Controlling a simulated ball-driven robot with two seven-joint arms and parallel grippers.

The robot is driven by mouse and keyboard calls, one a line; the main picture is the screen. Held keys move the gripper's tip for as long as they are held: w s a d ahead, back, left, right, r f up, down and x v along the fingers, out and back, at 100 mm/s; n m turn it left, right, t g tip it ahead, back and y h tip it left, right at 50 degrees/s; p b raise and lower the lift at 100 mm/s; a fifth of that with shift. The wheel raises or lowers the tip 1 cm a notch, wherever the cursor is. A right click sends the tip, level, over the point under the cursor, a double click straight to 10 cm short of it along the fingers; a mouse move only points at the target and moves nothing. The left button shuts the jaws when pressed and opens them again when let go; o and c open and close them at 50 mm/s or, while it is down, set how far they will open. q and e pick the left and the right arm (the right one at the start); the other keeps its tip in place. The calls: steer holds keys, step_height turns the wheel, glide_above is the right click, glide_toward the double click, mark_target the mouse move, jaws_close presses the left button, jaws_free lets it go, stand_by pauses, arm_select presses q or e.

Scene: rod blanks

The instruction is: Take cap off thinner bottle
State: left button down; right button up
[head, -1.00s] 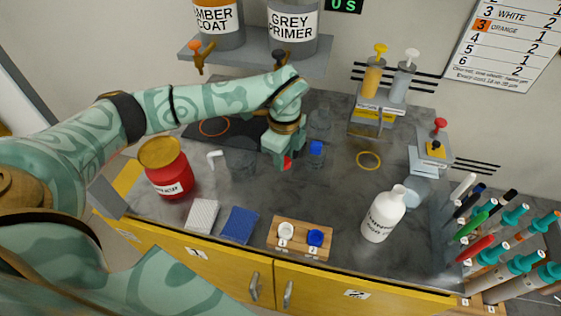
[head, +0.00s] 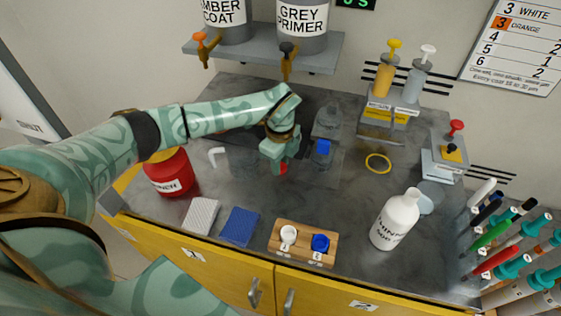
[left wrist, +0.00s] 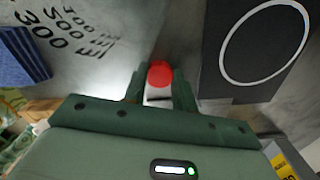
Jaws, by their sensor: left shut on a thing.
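The thinner bottle (head: 396,222) is white and stands upright on the right of the counter in the head view. Its white neck shows no cap. My left gripper (head: 281,166) is well left of the bottle, over the middle of the counter. It is shut on a small round red thing that looks like a cap; the red thing (left wrist: 160,74) shows between the fingers in the left wrist view, with something white just below it. My right gripper is not in view.
A red can (head: 172,174) stands at left, partly behind my arm. A blue pad (head: 239,227) and a wooden holder (head: 303,254) lie in front. Markers (head: 495,225) crowd the right edge.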

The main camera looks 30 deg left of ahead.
arm_select(q)
steer(key=c, duration=1.1)
jaws_free()
steer(key=shift+f, duration=0.15)
